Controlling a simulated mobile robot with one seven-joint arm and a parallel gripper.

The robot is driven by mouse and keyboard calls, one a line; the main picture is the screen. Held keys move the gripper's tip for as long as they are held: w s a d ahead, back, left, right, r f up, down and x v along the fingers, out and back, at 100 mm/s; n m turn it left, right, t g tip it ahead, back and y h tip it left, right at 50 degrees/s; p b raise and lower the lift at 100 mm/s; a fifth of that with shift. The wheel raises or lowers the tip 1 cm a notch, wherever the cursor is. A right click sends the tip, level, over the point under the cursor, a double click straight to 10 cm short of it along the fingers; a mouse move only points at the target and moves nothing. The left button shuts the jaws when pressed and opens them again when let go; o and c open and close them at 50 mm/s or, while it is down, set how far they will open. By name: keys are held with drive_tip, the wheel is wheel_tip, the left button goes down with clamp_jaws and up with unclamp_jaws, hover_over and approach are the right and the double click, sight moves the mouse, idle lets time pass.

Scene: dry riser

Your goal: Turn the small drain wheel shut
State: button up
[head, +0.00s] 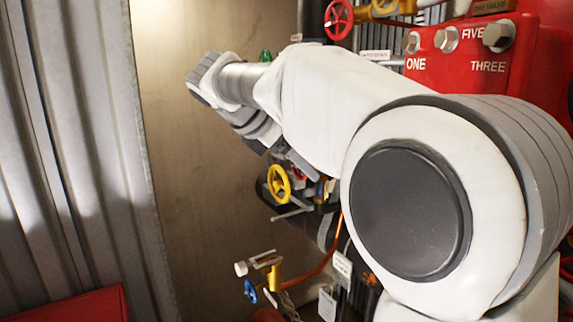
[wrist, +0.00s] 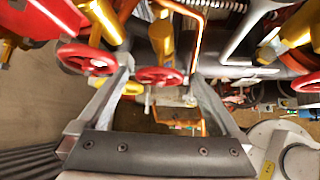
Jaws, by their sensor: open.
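A small blue handwheel (head: 250,290) sits low in the head view on a brass valve (head: 268,268) with a copper pipe. It is the smallest wheel there, but I cannot read a label that names the drain wheel. My gripper (wrist: 160,88) is open in the wrist view, its two fingers spread wide. A red handwheel (wrist: 160,77) appears between the fingers, with no visible contact; its depth is unclear. Another red wheel (wrist: 87,57) is by the left finger. My arm hides the gripper in the head view.
A yellow wheel (head: 279,183) is just below my arm. A red wheel (head: 339,19) and a red box (head: 460,60) with bolts stand at upper right. Corrugated metal (head: 70,150) lines the left; bare brown wall (head: 190,190) lies beside it. Pipes crowd the wrist view.

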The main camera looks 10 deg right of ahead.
drive_tip(key=shift+x, duration=1.05)
drive_tip(key=c, duration=1.3)
